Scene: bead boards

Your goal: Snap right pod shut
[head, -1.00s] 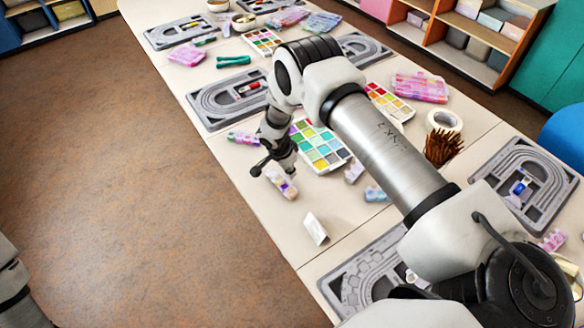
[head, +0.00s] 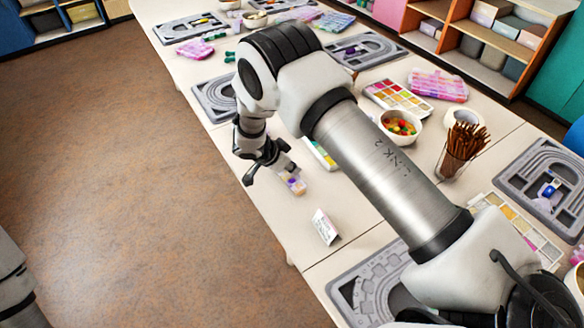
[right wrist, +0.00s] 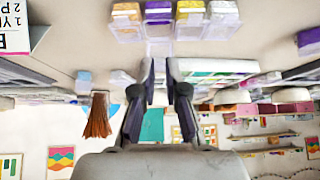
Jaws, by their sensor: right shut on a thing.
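A small group of bead pods (head: 295,184) lies on the table's near side in the head view, partly behind my right gripper (head: 268,172). Exact contact and the lid's state are hard to tell. My left gripper is out of view; only its arm shows at the lower left.
A white card (head: 325,228) stands near the pods. A grey bead board (head: 375,285) lies at the front. A bowl of beads (head: 399,125), a cup of brown sticks (head: 460,145) and a colour tray (head: 398,98) stand farther right. Open floor lies left of the table.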

